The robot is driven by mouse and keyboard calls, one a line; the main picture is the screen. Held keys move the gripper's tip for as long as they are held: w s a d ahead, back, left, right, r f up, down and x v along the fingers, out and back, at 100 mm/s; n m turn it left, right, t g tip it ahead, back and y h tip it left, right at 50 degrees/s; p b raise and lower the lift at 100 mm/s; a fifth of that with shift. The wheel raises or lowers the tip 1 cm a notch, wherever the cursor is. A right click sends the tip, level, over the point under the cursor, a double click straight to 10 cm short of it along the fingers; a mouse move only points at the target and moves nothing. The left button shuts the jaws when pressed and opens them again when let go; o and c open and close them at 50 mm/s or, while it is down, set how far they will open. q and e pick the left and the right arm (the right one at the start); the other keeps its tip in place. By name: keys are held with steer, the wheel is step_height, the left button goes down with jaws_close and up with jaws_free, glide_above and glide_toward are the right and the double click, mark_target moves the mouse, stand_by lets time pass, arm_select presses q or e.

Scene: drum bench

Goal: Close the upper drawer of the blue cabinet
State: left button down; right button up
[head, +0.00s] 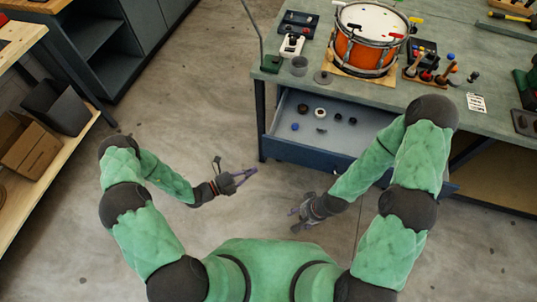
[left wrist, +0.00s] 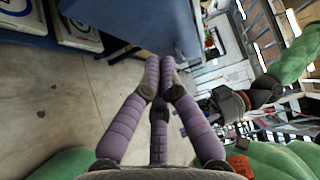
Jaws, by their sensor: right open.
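The upper drawer (head: 290,152) of the blue cabinet stands pulled out from under the bench top in the head view. Its blue front faces me and several small dark and blue parts lie inside it. My right forearm hides part of its right side. My left gripper (head: 246,178) is over the floor, left of and nearer me than the drawer front, apart from it. Its purple fingers (left wrist: 160,75) lean together in the left wrist view with nothing seen between them; how far they are closed is unclear. My right gripper (head: 297,212) is open and empty in front of the drawer.
The bench top (head: 300,78) carries an orange drum (head: 362,50), a wooden peg stand (head: 430,75) and small tools. A wooden shelf with a cardboard box (head: 30,148) stands at the left. The floor between is clear.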

arm_select(q)
steer(key=shift+w+a+b+x, duration=0.25)
steer(key=shift+w+b+x, duration=0.15)
steer(key=shift+x, duration=1.35)
steer(key=shift+w+a+b+x, duration=0.25)
steer(key=shift+b+x, duration=0.2)
steer(key=shift+x, duration=1.35)
steer(key=shift+w+a+b+x, duration=0.2)
steer(key=shift+w+b+x, duration=0.25)
steer(key=shift+x, duration=1.3)
